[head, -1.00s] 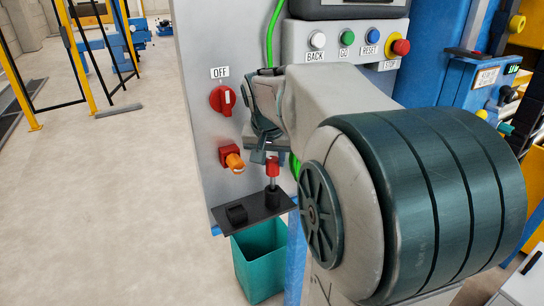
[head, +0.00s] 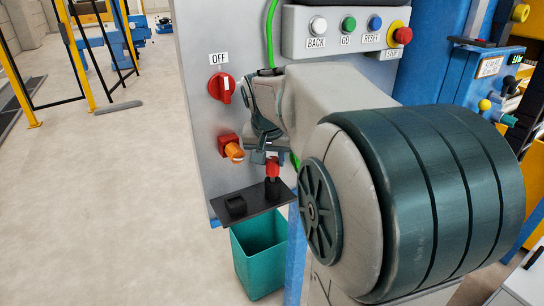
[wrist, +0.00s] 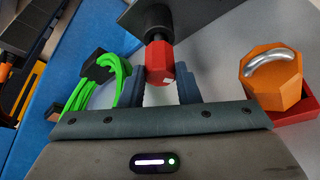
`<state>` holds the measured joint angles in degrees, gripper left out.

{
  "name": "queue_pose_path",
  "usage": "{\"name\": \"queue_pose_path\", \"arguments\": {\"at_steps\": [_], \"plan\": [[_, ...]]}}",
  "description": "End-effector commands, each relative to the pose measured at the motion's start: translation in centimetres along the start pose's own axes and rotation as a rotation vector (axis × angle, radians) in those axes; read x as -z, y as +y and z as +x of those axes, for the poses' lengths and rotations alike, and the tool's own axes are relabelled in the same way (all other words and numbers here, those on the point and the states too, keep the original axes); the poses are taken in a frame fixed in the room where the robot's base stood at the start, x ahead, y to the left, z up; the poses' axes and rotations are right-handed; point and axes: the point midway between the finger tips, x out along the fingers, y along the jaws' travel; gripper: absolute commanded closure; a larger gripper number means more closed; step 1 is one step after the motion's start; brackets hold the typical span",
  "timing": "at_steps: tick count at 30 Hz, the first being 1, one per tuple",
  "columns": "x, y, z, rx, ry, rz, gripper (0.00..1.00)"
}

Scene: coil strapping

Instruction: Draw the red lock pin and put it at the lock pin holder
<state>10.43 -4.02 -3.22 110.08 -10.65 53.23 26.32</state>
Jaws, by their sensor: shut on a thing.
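The red lock pin (head: 273,168) is upright, its red head just above the black cylindrical holder (head: 272,189) on a small dark shelf. No bare shaft shows between head and holder in the head view, so the pin seems to sit in the holder. In the wrist view the red head (wrist: 159,62) lies between my two fingers, with the black holder (wrist: 156,22) beyond it. My gripper (wrist: 161,82) is shut on the pin. In the head view my gripper (head: 264,158) is partly hidden by my own arm.
An orange padlock (head: 234,152) hangs on a red fitting left of the pin. The dark shelf (head: 255,211) carries another black block (head: 236,205). A teal bin (head: 259,262) stands below. A red OFF switch (head: 221,88) and buttons are above. Green cable (wrist: 105,78) shows near my fingers.

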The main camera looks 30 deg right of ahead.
Motion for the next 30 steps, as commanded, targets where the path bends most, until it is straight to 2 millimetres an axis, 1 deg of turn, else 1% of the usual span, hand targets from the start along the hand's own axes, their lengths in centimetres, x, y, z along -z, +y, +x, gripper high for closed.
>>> {"name": "queue_pose_path", "arguments": {"at_steps": [18, 19, 20, 21, 22, 30], "plan": [[-0.8, 0.0, 1.9, 0.000, 0.000, 0.000, 1.00], [-0.8, 0.0, 1.8, 0.000, 0.000, 0.000, 0.68], [-0.7, 0.0, 1.7, 0.000, 0.000, 0.000, 0.60], [-0.7, 0.0, 1.7, 0.000, 0.000, 0.000, 0.48], [-0.7, 0.0, 1.7, 0.000, 0.000, 0.000, 0.45], [-0.7, 0.0, 1.6, 0.000, 0.000, 0.000, 0.45]]}}
